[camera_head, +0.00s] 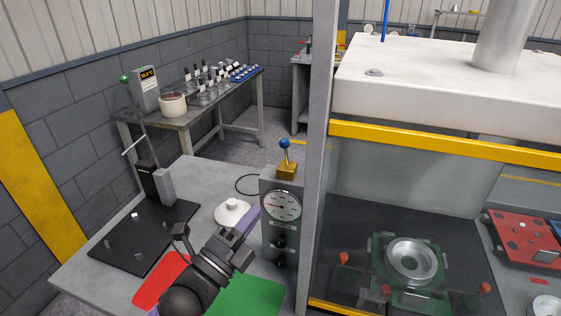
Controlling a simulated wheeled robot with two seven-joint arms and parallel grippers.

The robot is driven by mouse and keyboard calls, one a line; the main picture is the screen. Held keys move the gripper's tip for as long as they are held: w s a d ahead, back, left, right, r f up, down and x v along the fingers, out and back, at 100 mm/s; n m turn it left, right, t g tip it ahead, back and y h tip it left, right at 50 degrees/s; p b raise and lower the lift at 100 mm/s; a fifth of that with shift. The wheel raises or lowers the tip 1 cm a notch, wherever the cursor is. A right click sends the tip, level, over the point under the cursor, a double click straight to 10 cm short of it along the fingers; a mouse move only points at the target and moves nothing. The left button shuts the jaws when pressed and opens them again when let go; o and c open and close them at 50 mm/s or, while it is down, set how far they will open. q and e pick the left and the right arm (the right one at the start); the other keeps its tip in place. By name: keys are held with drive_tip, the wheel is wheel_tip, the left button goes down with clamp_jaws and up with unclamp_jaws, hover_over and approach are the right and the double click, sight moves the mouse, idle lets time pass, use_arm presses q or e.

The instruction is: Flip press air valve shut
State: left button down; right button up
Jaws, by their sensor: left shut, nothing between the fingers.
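The press air valve is a yellow block (286,172) with a short lever ending in a blue ball (284,143). The lever stands about upright. The valve sits on top of a grey box (268,235) with a round dial gauge (281,205), beside the press frame. My left gripper (254,215) comes up from the bottom on its dark arm. It is shut and empty, its purplish fingers just left of the gauge box and below the valve. I cannot tell whether the fingertips touch the box. My right gripper is out of view.
The press (430,90) with its yellow bar stands right, a green fixture (378,262) holding a metal ring under it. On the grey table (205,172) are a white round lidded piece (232,212), red (160,280) and green (245,296) mats and a black plate stand (130,245).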

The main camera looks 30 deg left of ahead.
use_arm(q)
drive_tip(key=p, duration=0.1)
approach(286, 152)
drive_tip(key=w+d+r, duration=0.2)
drive_tip(key=d+r, duration=0.1)
drive_tip(key=d, duration=0.2)
drive_tip(key=w+a, duration=0.1)
drive_tip(key=w+a+r, duration=0.1)
drive_tip(key=w+a, duration=0.1)
drive_tip(key=shift+w+r, duration=0.1)
drive_tip(key=shift+w, duration=0.1)
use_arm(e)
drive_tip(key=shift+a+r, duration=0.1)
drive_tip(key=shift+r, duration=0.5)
